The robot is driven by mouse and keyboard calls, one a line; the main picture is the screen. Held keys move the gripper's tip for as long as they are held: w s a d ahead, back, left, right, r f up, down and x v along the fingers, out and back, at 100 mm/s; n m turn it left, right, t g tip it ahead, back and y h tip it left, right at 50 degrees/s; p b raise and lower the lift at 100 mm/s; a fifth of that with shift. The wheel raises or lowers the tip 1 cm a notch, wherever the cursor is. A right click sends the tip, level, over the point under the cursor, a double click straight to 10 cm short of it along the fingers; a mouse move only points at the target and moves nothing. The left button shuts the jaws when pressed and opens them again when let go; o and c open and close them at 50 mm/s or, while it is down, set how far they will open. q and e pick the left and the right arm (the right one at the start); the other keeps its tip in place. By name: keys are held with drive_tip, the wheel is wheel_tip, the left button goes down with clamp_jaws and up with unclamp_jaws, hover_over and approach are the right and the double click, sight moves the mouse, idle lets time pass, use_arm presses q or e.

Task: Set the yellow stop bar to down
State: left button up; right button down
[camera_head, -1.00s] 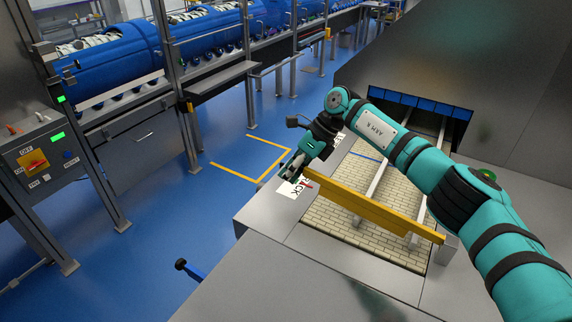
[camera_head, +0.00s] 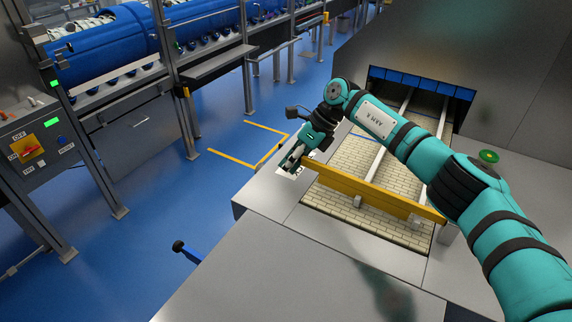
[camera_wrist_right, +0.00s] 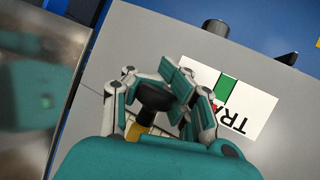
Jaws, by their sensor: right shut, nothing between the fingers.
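The yellow stop bar (camera_head: 375,190) spans the brick-lined track opening in the head view and looks roughly level; its exact height above the bricks is hard to judge. My right gripper (camera_head: 291,163) is at the bar's left end, over the grey deck. Its fingers (camera_wrist_right: 186,95) are shut with nothing between them. In the right wrist view a black knob-like end (camera_wrist_right: 152,97) and a small yellow piece (camera_wrist_right: 136,131) show beside the fingers; contact cannot be told. My left gripper is out of view.
A white and green label (camera_wrist_right: 245,108) lies on the deck under the gripper. Two metal rails (camera_head: 378,160) run back under the large grey hood (camera_head: 480,60). A control box (camera_head: 30,150) stands at left, with blue floor between.

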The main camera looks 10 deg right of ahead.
drive_tip(key=c, duration=1.5)
unclamp_jaws()
drive_tip(key=shift+w+d+f, duration=0.1)
drive_tip(key=shift+w+d, duration=0.05)
drive_tip(key=shift+d, duration=0.55)
drive_tip(key=o, duration=0.5)
drive_tip(key=shift+c, duration=0.2)
drive_tip(key=shift+a, duration=0.15)
drive_tip(key=shift+r, duration=0.2)
drive_tip(key=v, duration=1.1)
drive_tip(key=shift+d+r, duration=0.3)
